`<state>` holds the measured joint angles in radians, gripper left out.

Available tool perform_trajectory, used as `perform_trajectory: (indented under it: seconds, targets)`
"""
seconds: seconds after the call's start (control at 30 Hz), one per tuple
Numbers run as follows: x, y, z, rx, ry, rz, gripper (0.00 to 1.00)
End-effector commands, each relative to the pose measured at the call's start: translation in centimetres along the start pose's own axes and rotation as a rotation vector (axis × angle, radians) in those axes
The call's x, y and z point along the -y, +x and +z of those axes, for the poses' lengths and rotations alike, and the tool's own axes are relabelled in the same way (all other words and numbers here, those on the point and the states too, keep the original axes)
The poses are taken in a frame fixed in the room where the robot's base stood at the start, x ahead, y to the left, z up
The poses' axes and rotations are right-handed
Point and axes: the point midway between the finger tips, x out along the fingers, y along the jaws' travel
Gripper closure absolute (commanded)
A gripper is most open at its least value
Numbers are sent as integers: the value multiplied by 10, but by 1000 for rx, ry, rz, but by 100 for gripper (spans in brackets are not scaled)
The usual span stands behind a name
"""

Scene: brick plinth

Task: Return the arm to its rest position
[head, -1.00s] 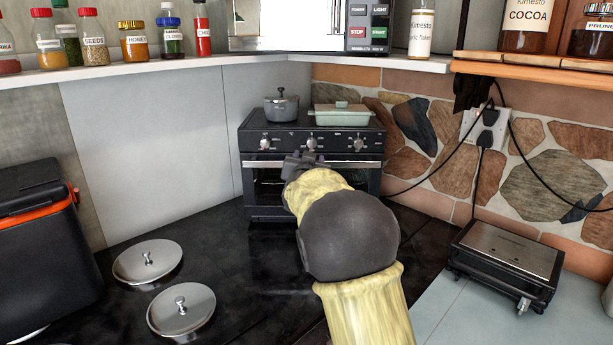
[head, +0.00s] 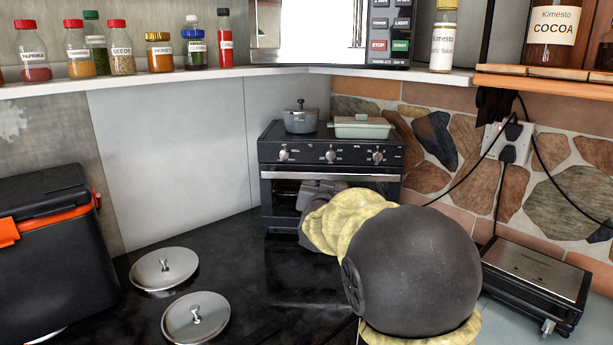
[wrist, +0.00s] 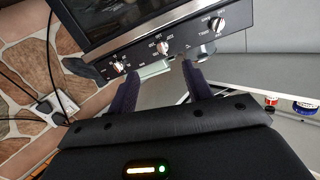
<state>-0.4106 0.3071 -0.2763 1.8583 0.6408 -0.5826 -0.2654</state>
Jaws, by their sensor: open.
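My arm, with yellow covers and a dark round joint, reaches toward the small black oven (head: 282,158) in the head view. My gripper (head: 318,188) shows in front of the oven's door, partly hidden behind my arm. In the wrist view, its two dark fingers stand apart with nothing between them at my gripper (wrist: 160,80). The oven's knob panel (wrist: 180,40) lies just beyond the fingers there. I cannot tell the exact gap between gripper and oven.
A grey pot (head: 301,119) and a pale green dish (head: 362,127) sit on the oven. Two metal lids (head: 164,269) lie on the black counter. A black cooler (head: 45,245) stands left, a metal-topped grill (head: 530,272) right. A shelf with jars (head: 220,78) runs above.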

Motion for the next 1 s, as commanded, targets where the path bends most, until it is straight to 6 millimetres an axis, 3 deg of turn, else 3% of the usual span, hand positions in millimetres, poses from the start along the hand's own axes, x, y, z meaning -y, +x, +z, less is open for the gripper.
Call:
perform_trajectory:
  seconds: [0.07,0.17,0.27,0.4,0.6,0.7,0.8,1.0]
  targets:
    - [-9,-11,6,92,-17,-17,50]
    - [-24,-38,32,275,-51,-50,50]
    - [-43,-82,63,497,-95,-78,50]
    - [-72,-156,102,787,-155,-92,50]
    - [-113,-262,131,1131,-243,-69,50]
    - [-127,-296,138,1235,-276,-53,50]
    - [-134,-312,142,1282,-291,-44,50]
    - [-134,-313,144,1287,-293,-44,50]
